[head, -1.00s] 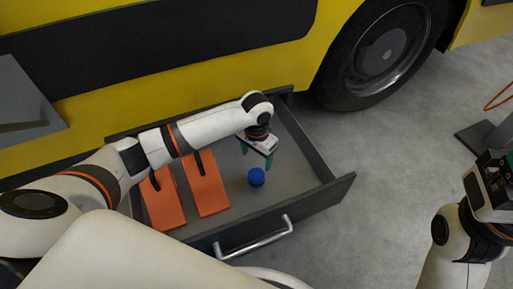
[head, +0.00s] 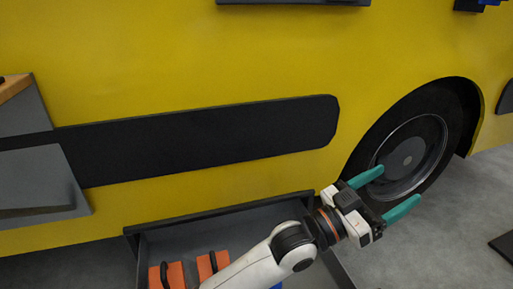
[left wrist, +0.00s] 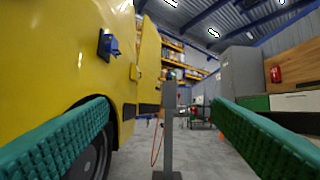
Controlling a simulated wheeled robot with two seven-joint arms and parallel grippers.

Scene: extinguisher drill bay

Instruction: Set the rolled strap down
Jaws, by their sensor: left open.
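My left gripper (head: 399,187) is open and empty. It is raised above the right end of the drawer, its teal fingers pointing right in front of the vehicle's wheel. In the left wrist view the two teal fingers (left wrist: 160,128) stand wide apart with nothing between them. The blue rolled strap shows only as a small blue sliver (head: 278,286) at the bottom edge of the head view, inside the drawer; my left arm and the picture edge hide most of it. My right gripper is not in view.
The open grey drawer (head: 165,240) holds two orange blocks (head: 168,276) with black handles. A yellow vehicle (head: 250,60) and its wheel (head: 410,155) stand behind. In the left wrist view a grey post (left wrist: 168,125) stands ahead on open floor.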

